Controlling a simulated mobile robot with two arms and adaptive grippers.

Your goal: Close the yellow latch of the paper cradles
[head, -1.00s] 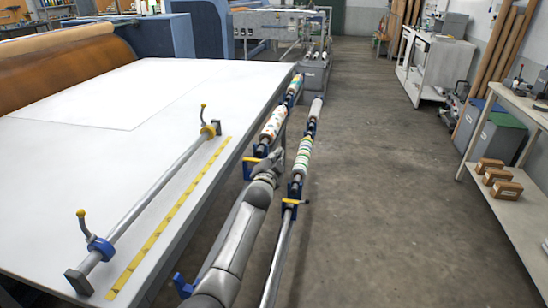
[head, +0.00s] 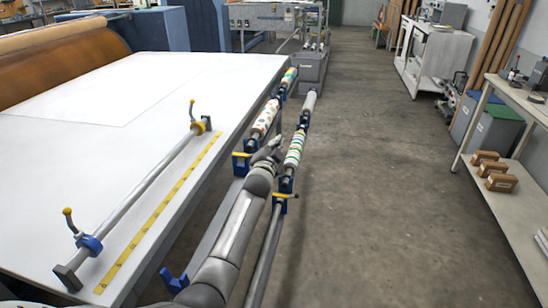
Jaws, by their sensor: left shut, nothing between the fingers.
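Blue paper cradles with yellow latches stand along the right side of the white table. One yellow latch (head: 242,155) tops the left blue cradle (head: 240,168). Another yellow latch (head: 286,195) lies across the rod at the right blue cradle (head: 281,206). My left gripper (head: 273,144) is shut and empty, between the two rows of rolls, beside the green-striped roll (head: 294,150) and just right of the left cradle. Its fingertips are small and partly unclear, and I cannot tell whether they touch anything. My right gripper is not in view.
A patterned roll (head: 265,118) and a pale roll (head: 309,103) lie farther along the rows. The white table (head: 160,90) carries a rod with yellow-tipped levers and a yellow measuring strip (head: 160,212). The floor (head: 370,170) to the right is clear up to the shelf bench.

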